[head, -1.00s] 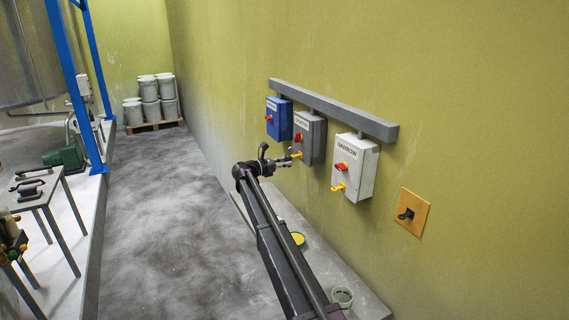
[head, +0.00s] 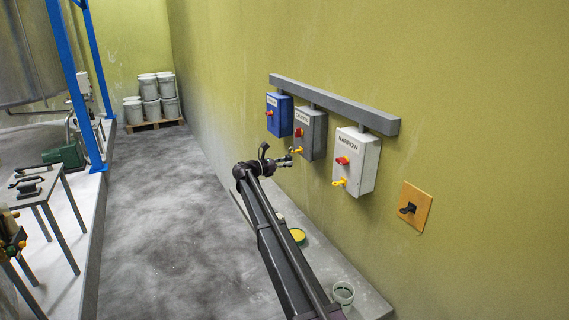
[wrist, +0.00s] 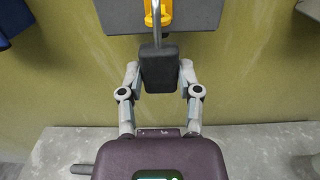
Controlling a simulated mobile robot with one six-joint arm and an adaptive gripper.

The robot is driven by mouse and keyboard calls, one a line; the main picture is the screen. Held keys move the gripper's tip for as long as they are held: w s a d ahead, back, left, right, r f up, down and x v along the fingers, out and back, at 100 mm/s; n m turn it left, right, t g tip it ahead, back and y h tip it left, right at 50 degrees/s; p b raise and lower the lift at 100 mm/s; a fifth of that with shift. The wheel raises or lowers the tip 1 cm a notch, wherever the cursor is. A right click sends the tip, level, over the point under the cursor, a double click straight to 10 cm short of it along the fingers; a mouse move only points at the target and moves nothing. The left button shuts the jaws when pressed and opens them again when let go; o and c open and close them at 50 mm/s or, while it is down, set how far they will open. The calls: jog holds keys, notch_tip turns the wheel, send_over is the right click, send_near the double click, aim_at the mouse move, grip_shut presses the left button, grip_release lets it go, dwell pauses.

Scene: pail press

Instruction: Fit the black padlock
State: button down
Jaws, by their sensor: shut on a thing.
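The black padlock (wrist: 160,70) is upright between the two fingers of my gripper (wrist: 160,82) in the wrist view, its metal shackle pointing up. My gripper is shut on its body. The shackle top overlaps a yellow hasp (wrist: 150,18) under a grey box (wrist: 190,14). I cannot tell whether the shackle passes through the hasp or is only in front of it. In the head view my gripper (head: 285,161) is just below the middle grey box (head: 312,132), by its yellow hasp (head: 297,151). The padlock is too small to make out there.
A blue box (head: 279,115) is left of the grey one, and a white box (head: 356,160) marked NARROW is right. A grey rail (head: 335,105) runs above them. An orange board (head: 422,195) with a black fitting is further right. A ledge (head: 330,262) runs below, with containers.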

jog(key=shift+f+b, duration=0.6)
jog(key=shift+f, duration=0.1)
jog(key=shift+r, duration=0.1)
jog(key=shift+c, duration=1)
grip_release()
jog(key=shift+c, duration=0.5)
jog(key=v, duration=0.9)
jog(key=shift+w, duration=0.15)
